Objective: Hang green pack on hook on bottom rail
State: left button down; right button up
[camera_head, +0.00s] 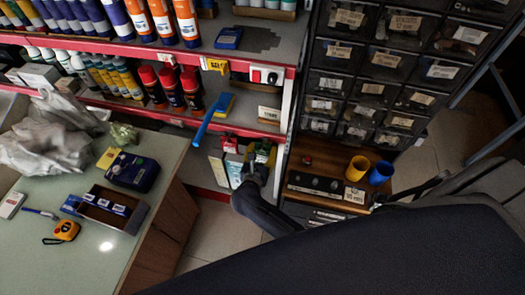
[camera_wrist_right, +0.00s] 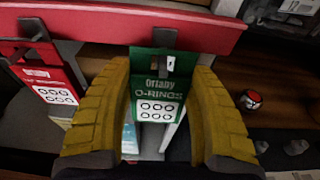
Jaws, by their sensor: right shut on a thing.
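My right gripper (camera_head: 260,156) is at the bottom red rail of the shelf in the head view. In the right wrist view its two yellow ribbed fingers are shut on the green pack (camera_wrist_right: 158,92), a card marked O-RINGS, held upright between them. The pack's top, with its hanging hole, is at the grey hook (camera_wrist_right: 163,38) on the red rail (camera_wrist_right: 212,31). I cannot tell whether the hook passes through the hole. A red pack (camera_wrist_right: 47,82) hangs at another hook to the left; it also shows in the head view (camera_head: 230,144). My left gripper is not in view.
A drawer cabinet (camera_head: 371,88) stands right of the shelf, above a wooden surface with a yellow cup (camera_head: 357,168) and a blue cup (camera_head: 381,172). A blue-handled brush (camera_head: 203,129) hangs to the left. A counter (camera_head: 85,245) is at lower left.

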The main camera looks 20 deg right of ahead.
dwell(0.4)
jog(key=o, duration=1)
jog(key=shift+o, duration=0.2)
